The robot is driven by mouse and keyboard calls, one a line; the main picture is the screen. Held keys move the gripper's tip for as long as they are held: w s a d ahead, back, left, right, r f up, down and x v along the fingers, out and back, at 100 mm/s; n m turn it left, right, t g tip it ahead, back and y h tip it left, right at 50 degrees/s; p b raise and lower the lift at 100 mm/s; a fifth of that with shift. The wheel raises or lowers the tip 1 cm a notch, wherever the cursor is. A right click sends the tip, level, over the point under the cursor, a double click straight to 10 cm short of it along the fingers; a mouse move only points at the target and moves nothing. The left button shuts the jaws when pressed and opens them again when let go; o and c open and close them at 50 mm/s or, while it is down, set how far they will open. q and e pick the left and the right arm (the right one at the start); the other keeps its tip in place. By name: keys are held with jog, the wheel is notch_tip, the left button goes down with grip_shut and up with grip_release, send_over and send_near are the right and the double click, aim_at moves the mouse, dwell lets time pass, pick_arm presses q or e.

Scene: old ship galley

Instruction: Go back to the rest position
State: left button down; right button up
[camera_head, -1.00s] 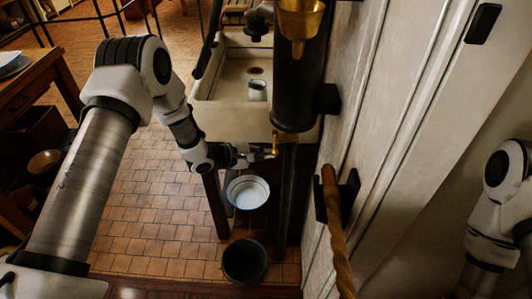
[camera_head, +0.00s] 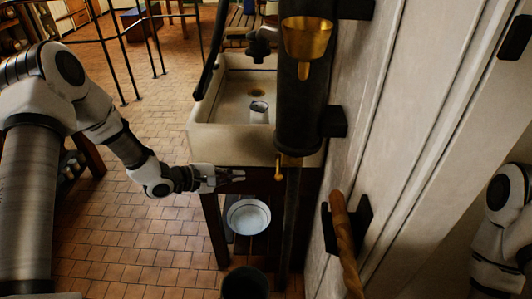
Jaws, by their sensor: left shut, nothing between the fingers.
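My left gripper (camera_head: 233,176) is shut and empty. It is in front of the sink's lower front edge, above the white bowl. My left arm comes in from the left and reaches across the tiled floor. My right arm shows in part at the right edge, and its gripper is out of view.
A stone sink (camera_head: 226,134) holds a small metal cup (camera_head: 259,112). A dark pump column (camera_head: 302,105) with a brass funnel (camera_head: 307,43) stands beside it. A white bowl (camera_head: 248,217) sits below, with a dark bucket (camera_head: 245,283) nearer. A wooden handle (camera_head: 344,240) juts from the wall. Tiled floor (camera_head: 150,250) is open.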

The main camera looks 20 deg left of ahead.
pick_arm(q)
jog(key=s+d+f+g+y, duration=0.2)
jog(key=s+d+f+g, duration=0.4)
jog(key=s+f, duration=0.85)
jog(key=s+a+f+m+g+y, duration=0.2)
jog(key=s+f+m+y, duration=0.1)
jog(key=s+m, duration=0.4)
jog(key=s+a+f+m+g+y, duration=0.1)
jog(key=s+a+f+m+y, duration=0.2)
jog(key=s+m, duration=0.5)
jog(key=shift+s+m+g+y, duration=0.35)
jog(key=shift+s+y, duration=0.25)
jog(key=shift+s, duration=0.7)
jog(key=shift+f, duration=0.1)
